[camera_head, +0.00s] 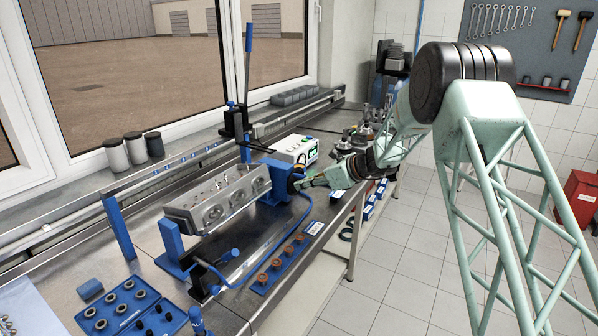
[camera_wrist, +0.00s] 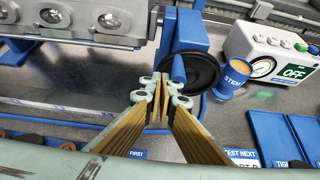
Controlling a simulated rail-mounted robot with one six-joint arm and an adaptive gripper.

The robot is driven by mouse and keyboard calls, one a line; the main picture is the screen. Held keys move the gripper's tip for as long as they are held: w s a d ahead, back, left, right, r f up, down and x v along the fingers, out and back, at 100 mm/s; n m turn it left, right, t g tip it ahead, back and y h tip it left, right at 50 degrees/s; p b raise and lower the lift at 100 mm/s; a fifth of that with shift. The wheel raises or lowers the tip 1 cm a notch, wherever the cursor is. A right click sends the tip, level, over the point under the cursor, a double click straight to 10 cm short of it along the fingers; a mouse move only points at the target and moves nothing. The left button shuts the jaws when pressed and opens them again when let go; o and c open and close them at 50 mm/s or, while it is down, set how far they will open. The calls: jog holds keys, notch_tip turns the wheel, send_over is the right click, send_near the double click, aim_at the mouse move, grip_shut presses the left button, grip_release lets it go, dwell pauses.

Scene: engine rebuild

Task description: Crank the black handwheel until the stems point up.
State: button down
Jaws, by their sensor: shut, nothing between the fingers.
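The black handwheel (camera_wrist: 206,70) with its blue handle (camera_wrist: 178,70) sits on the blue end post (camera_wrist: 188,34) of the stand. In the head view the handwheel (camera_head: 294,185) is a small dark disc at the stand's right end, partly hidden by my gripper. My gripper (camera_wrist: 160,95) is shut and empty, its tips close to the left part of the wheel and its handle; I cannot tell whether they touch. The grey cylinder head (camera_head: 216,207) is held in the stand, round ports facing the front. Small pins, perhaps stems, show along its upper side (camera_head: 222,182).
A white test box (camera_wrist: 270,44) with a green OFF display stands right of the wheel. A blue STEM cup (camera_wrist: 235,78) is close beside the wheel. Blue trays (camera_head: 125,310) with rings lie in front, and a tall blue lever (camera_head: 248,50) stands behind.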

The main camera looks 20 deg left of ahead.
aim_at(304, 177)
jog(key=shift+w+r, duration=0.1)
jog(key=shift+r, duration=0.45)
jog(key=shift+w+r+p, duration=0.2)
jog(key=shift+r+p, duration=0.1)
jog(key=shift+p, duration=0.15)
jog(key=shift+w+r, duration=0.1)
dwell(0.3)
jog(key=shift+w+r+p, duration=0.2)
jog(key=shift+p, duration=0.1)
jog(key=shift+w+r, duration=0.15)
dwell(0.3)
jog(key=shift+w+d+r+p, duration=0.1)
jog(key=shift+w+r+p, duration=0.1)
jog(key=shift+p, duration=0.15)
jog(key=shift+w, duration=0.15)
jog(key=shift+d, duration=0.1)
dwell(0.3)
